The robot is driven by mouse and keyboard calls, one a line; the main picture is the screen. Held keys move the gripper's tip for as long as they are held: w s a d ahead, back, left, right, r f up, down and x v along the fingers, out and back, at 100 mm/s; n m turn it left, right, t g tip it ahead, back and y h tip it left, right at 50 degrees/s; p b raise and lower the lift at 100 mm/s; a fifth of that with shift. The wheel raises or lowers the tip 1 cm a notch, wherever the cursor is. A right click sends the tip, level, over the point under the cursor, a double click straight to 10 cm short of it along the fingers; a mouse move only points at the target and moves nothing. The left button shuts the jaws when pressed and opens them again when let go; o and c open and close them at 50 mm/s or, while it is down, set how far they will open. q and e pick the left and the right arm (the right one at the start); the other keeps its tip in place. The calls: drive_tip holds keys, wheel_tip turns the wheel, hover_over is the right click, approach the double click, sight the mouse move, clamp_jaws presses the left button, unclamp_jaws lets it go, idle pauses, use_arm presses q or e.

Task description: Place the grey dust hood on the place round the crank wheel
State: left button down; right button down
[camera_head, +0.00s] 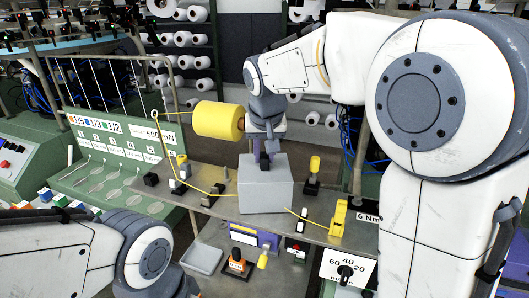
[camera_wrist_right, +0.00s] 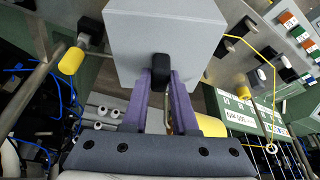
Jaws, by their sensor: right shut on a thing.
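The grey dust hood (camera_head: 266,190) is a plain box that stands upright over the middle of the metal shelf. I cannot tell whether its lower edge touches the shelf. My right gripper (camera_head: 264,158) comes from above and is shut on the black knob at the hood's top. In the right wrist view the purple fingertips (camera_wrist_right: 160,78) pinch this knob (camera_wrist_right: 160,66), and the hood (camera_wrist_right: 165,30) hangs in front of them. The crank wheel does not show; the hood may hide it. My left arm is at the lower left, with its gripper out of view.
The metal shelf (camera_head: 323,233) holds a yellow bracket (camera_head: 338,217) to the hood's right and small black fittings at its left. Yellow yarn crosses the shelf near the hood. A grey tray (camera_head: 202,259) lies below.

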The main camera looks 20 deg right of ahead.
drive_tip(key=shift+f, duration=0.15)
drive_tip(key=c, duration=0.7)
unclamp_jaws()
